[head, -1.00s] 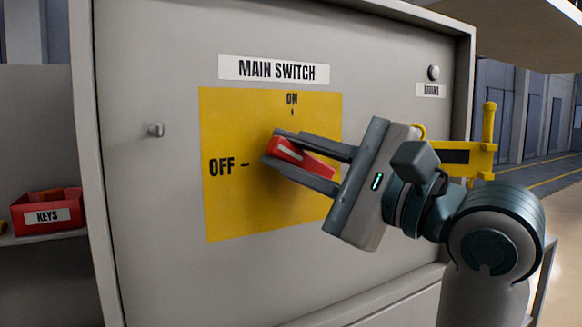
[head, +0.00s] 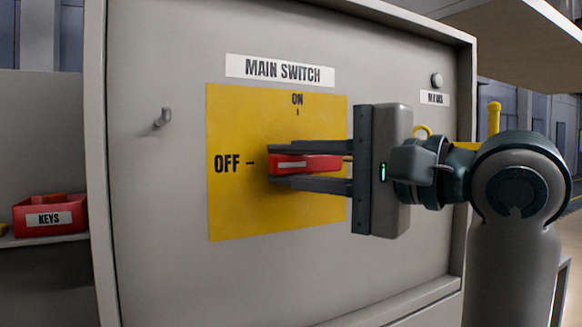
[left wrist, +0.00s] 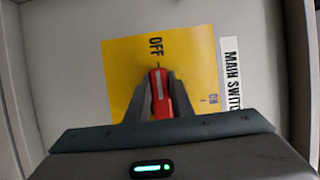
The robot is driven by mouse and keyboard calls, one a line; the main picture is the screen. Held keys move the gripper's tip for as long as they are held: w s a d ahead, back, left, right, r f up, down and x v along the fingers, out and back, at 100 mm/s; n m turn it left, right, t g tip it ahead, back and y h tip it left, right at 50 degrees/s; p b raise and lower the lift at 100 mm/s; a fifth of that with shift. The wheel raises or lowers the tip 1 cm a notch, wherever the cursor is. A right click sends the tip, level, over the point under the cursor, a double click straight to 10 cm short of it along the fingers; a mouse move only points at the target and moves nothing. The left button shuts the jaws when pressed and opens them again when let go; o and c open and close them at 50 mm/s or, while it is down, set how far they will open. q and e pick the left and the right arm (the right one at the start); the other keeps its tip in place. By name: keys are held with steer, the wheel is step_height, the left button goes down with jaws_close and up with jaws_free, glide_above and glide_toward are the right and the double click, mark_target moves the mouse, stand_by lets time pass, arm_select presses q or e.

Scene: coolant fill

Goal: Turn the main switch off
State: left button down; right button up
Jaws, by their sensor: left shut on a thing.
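The main switch has a red handle (head: 306,163) with a white stripe, on a yellow plate (head: 228,209) marked ON at the top and OFF at the left. The handle lies about level and its tip points at the OFF mark. My left gripper (head: 270,165) is shut on the handle, one finger above and one below it. In the left wrist view, the red handle (left wrist: 161,95) sits between the fingers (left wrist: 158,82) and lines up with the OFF dash. My right gripper is not in view.
The grey cabinet panel (head: 150,220) bears a MAIN SWITCH label (head: 280,71). A small hook (head: 163,117) sticks out at left and a round knob (head: 437,80) at upper right. A red KEYS bin (head: 50,216) stands on a shelf at left.

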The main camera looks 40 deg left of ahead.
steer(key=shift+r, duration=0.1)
arm_select(q)
steer(key=shift+f, duration=0.1)
steer(key=c, duration=1.6)
jaws_free()
steer(key=shift+o, duration=0.2)
